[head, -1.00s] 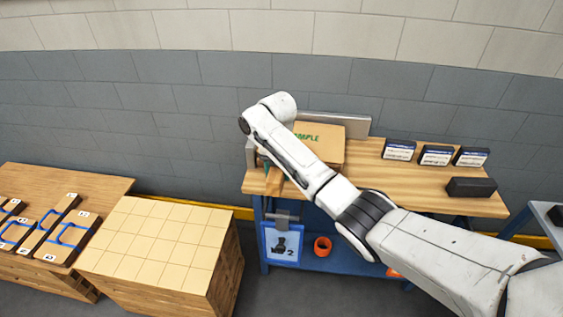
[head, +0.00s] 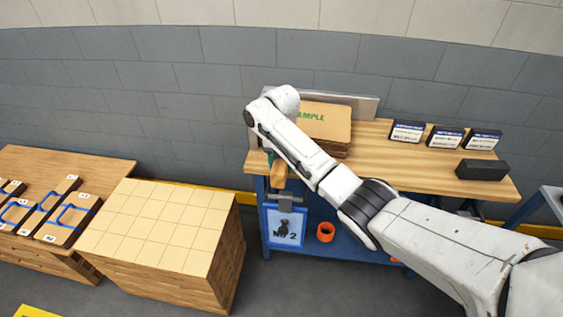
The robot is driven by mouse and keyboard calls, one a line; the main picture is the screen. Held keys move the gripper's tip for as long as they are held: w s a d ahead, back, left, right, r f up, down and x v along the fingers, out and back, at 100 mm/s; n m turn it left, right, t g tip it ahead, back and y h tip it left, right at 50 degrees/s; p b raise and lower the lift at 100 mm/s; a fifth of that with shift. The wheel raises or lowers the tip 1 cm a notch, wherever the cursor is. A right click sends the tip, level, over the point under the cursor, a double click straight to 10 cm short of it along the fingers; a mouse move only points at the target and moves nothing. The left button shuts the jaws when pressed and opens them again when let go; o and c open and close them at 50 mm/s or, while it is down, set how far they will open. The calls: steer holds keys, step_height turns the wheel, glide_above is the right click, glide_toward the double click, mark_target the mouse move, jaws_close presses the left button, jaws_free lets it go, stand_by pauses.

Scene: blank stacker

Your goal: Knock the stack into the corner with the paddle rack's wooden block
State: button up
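The stack (head: 335,137) is a pile of flat brown pieces with green "SAMPLE" lettering on its top. It lies on the wooden bench (head: 385,152) in front of the grey metal corner fence (head: 364,106). My arm's end crosses its left side and hides part of it. A small wooden block (head: 279,172) shows just below my arm's end, at the bench's front left edge.
Several dark labelled boxes (head: 446,137) and a black block (head: 482,170) stand on the bench's right. A blue-framed sign (head: 285,225) hangs below its front edge. A pale gridded wooden block (head: 160,222) and a table with numbered blue-handled paddles (head: 67,220) stand left.

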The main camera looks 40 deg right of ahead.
steer(key=shift+w+d+b, duration=0.8)
steer(key=shift+d+b, duration=0.2)
steer(key=shift+b, duration=0.45)
steer(key=shift+r, duration=0.1)
steer(key=shift+s+r+p, duration=0.1)
steer(key=shift+p, duration=0.4)
steer(key=shift+s+a+p, duration=0.5)
steer(key=shift+a+p, duration=0.25)
steer(key=shift+p, duration=0.2)
step_height(320, 180, up, 5)
steer(key=p, duration=0.4)
steer(key=shift+r+p, duration=0.3)
steer(key=shift+r, duration=1.6)
